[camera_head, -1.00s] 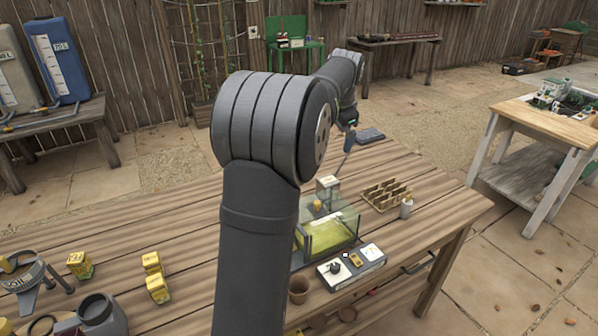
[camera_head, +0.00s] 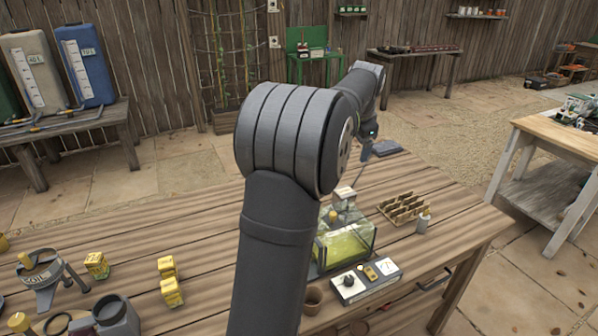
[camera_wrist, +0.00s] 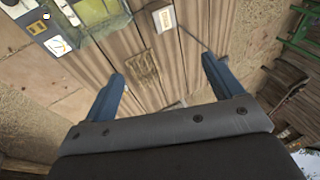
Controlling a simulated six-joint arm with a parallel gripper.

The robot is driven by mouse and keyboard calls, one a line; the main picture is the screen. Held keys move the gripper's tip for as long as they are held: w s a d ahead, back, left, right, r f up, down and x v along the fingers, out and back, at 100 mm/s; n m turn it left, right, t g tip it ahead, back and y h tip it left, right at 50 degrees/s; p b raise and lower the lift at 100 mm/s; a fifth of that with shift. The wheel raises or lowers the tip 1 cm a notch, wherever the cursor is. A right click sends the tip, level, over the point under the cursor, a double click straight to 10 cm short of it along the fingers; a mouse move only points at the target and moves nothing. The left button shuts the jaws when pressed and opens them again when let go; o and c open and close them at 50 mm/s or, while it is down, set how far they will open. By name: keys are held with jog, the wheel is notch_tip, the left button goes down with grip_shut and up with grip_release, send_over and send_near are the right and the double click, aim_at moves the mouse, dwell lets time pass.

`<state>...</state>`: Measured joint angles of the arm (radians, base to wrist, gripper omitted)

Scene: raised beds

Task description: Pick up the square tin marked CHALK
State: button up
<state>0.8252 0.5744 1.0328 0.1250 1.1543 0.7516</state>
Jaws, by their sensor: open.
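A pale square tin (camera_head: 344,194) with a label stands behind the glass tank; in the wrist view it shows near the top (camera_wrist: 165,18). Its label is too small to read. Several yellow square tins stand at the left: one alone (camera_head: 97,265), and two close together (camera_head: 166,267). I cannot read CHALK on any of them. My gripper (camera_head: 367,150) is above the far side of the table, beyond the tank and the pale tin. In the wrist view its two blue fingers (camera_wrist: 162,68) are wide apart with nothing between them.
A glass tank (camera_head: 352,240) with yellow-green contents stands beside a brown divided tray (camera_head: 404,207). A device with a dial and gauge (camera_head: 365,283) and a pot (camera_head: 312,300) are in front. A dark flat thing (camera_head: 388,148) lies near the far edge.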

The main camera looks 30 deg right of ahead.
aim_at(344, 191)
jog(key=w+f+g+h, duration=0.2)
jog(key=w+f+g, duration=0.2)
jog(key=w+f, duration=0.75)
jog(key=x, duration=1.2)
jog(key=shift+s+d+f, duration=0.1)
jog(key=shift+f, duration=0.25)
jog(key=shift+x, duration=2.65)
jog(key=shift+d+r, duration=0.2)
jog(key=c, duration=1.2)
